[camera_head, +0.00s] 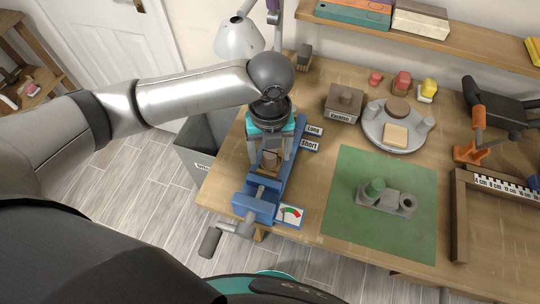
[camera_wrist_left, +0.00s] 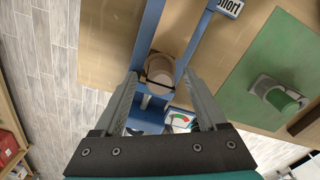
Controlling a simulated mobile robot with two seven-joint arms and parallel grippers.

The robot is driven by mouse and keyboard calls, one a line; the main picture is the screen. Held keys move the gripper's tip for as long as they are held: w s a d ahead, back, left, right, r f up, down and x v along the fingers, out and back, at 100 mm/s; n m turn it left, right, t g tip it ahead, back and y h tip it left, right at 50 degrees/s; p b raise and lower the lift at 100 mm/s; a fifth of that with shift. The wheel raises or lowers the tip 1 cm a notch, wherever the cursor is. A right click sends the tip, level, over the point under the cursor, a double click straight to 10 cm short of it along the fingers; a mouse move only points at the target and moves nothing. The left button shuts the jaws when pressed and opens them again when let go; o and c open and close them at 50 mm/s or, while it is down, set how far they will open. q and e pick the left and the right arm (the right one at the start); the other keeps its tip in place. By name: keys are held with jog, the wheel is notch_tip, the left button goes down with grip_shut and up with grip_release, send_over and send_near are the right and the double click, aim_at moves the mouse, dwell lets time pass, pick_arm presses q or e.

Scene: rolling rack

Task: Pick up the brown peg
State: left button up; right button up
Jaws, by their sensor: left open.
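A brown peg (camera_head: 269,160) sits in the blue vise-like fixture (camera_head: 257,204) near the left end of the workbench. In the left wrist view the brown peg (camera_wrist_left: 160,66) shows as a short tan cylinder between the blue rails. My left gripper (camera_head: 268,168) points down over the fixture, with its fingers on either side of the peg. In the left wrist view the left gripper (camera_wrist_left: 160,76) is open, with a gap between each fingertip and the peg. I cannot tell the exact height of the fingertips against the peg. My right gripper is not in view.
"Long" and "Short" labels (camera_head: 310,144) stand beside the fixture. A green mat (camera_head: 345,225) holds a grey block with a green peg (camera_head: 374,189). A round grey tray (camera_head: 378,133), a brown box (camera_head: 343,103) and a lamp (camera_head: 240,38) stand farther back. A grey bin (camera_head: 195,150) is left of the bench.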

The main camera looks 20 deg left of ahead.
pick_arm(q)
jog(key=shift+f, duration=0.55)
grip_shut()
